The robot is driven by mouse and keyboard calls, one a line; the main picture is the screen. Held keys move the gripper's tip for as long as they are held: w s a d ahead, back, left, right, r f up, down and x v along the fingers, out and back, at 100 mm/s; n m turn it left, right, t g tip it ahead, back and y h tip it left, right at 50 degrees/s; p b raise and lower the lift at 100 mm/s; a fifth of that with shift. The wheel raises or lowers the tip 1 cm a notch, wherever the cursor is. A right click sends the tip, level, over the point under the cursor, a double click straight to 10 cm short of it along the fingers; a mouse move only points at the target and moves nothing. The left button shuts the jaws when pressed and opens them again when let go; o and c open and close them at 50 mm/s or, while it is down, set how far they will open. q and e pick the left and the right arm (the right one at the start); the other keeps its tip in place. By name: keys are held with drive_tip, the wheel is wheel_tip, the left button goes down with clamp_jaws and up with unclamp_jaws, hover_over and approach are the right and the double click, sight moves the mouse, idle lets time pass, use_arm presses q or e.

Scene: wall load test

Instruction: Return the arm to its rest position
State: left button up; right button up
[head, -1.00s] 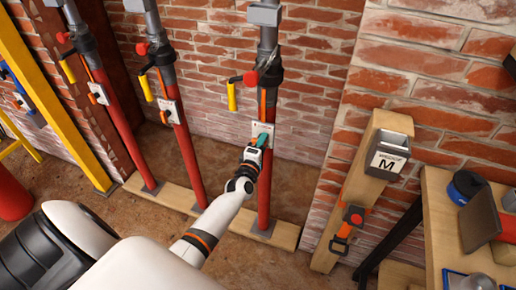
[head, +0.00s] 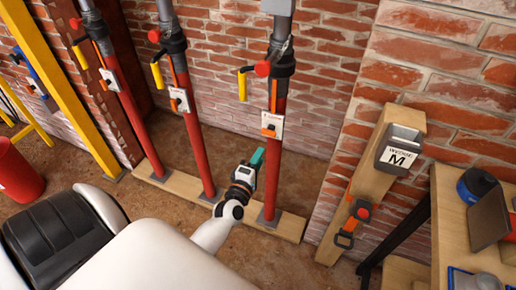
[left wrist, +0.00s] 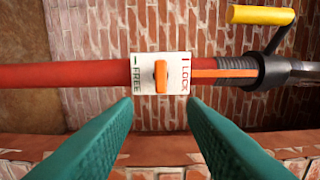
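My left gripper (head: 257,158) has teal fingers and is in front of the rightmost red prop (head: 272,160), below and left of its white plate (head: 272,124), apart from it. In the left wrist view its two fingers (left wrist: 160,125) are spread with nothing between them. Beyond them is the plate (left wrist: 141,93), marked FREE and LOCK, with an orange knob (left wrist: 161,77) lying crosswise to the prop. My left arm reaches in from the bottom left of the head view. My right gripper is not seen.
Two more red props (head: 197,150) (head: 127,110) stand on a wooden sill (head: 180,186) to the left. A wooden post (head: 370,180) with a grey box (head: 400,150) marked M and a workbench (head: 450,225) are at right. A yellow post (head: 62,85) stands at far left.

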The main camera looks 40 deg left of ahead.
use_arm(q)
drive_tip(key=s+d+f+m+g+h, duration=0.1)
drive_tip(key=s+d+f+m+g, duration=0.3)
drive_tip(key=f, duration=0.5)
drive_tip(key=s+d+f+m+g+h, duration=0.15)
drive_tip(key=s+f+m, duration=0.3)
drive_tip(key=f, duration=0.55)
drive_tip(key=s+d+f+m+g+h, duration=0.25)
drive_tip(key=s+f+m, duration=0.2)
drive_tip(key=f, duration=0.45)
drive_tip(key=s+f+m+g, duration=0.3)
drive_tip(key=s+f, duration=0.1)
drive_tip(key=s, duration=0.5)
drive_tip(key=s+d+f+m+g, duration=0.1)
drive_tip(key=s+f, duration=0.4)
drive_tip(key=s, duration=0.5)
drive_tip(key=s+d+f+m+g+y, duration=0.1)
drive_tip(key=s+f+m+g, duration=0.3)
drive_tip(key=s, duration=0.5)
drive_tip(key=shift+s+f+m+g, duration=0.3)
drive_tip(key=shift+s+f+m, duration=0.15)
drive_tip(key=shift+m, duration=0.65)
drive_tip(key=shift+w, duration=0.1)
